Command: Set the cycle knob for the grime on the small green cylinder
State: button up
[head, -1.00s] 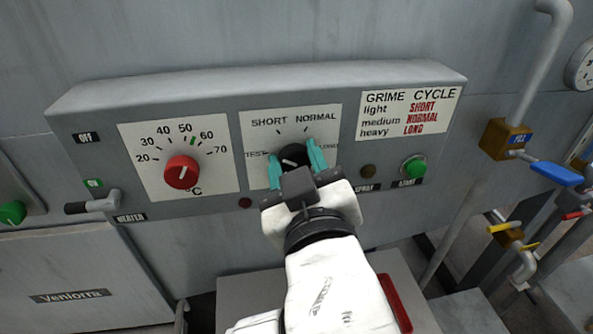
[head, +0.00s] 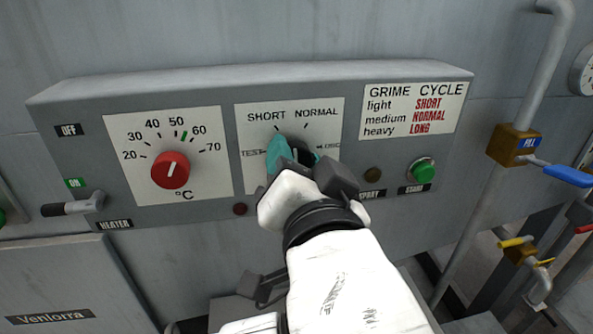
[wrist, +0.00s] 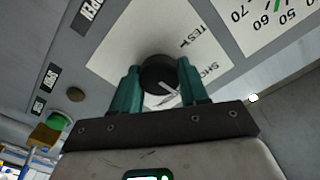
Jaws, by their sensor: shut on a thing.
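The black cycle knob (head: 300,148) sits on a white dial plate marked TEST, SHORT, NORMAL and LONG on the grey panel. My gripper (head: 295,157) is shut on the knob, one teal finger on each side, and partly hides it in the head view. In the wrist view the knob (wrist: 156,72) is between the two fingers, with its white pointer line showing. The grime label (head: 413,110) reads light SHORT, medium NORMAL, heavy LONG. The small green cylinder is not in view.
A red temperature knob (head: 170,170) is left of the dial. A green start button (head: 423,171) and a dark spray button (head: 373,174) are to the right. A heater lever (head: 72,207) is at far left, and a blue-handled fill valve (head: 560,174) at far right.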

jog(key=m+b, duration=0.3)
jog(key=m, duration=0.3)
jog(key=shift+d+m, duration=0.1)
jog(key=shift+m, duration=0.3)
dwell(0.3)
jog(key=o, duration=1.1)
jog(key=shift+c, duration=0.2)
jog(key=shift+f, duration=0.1)
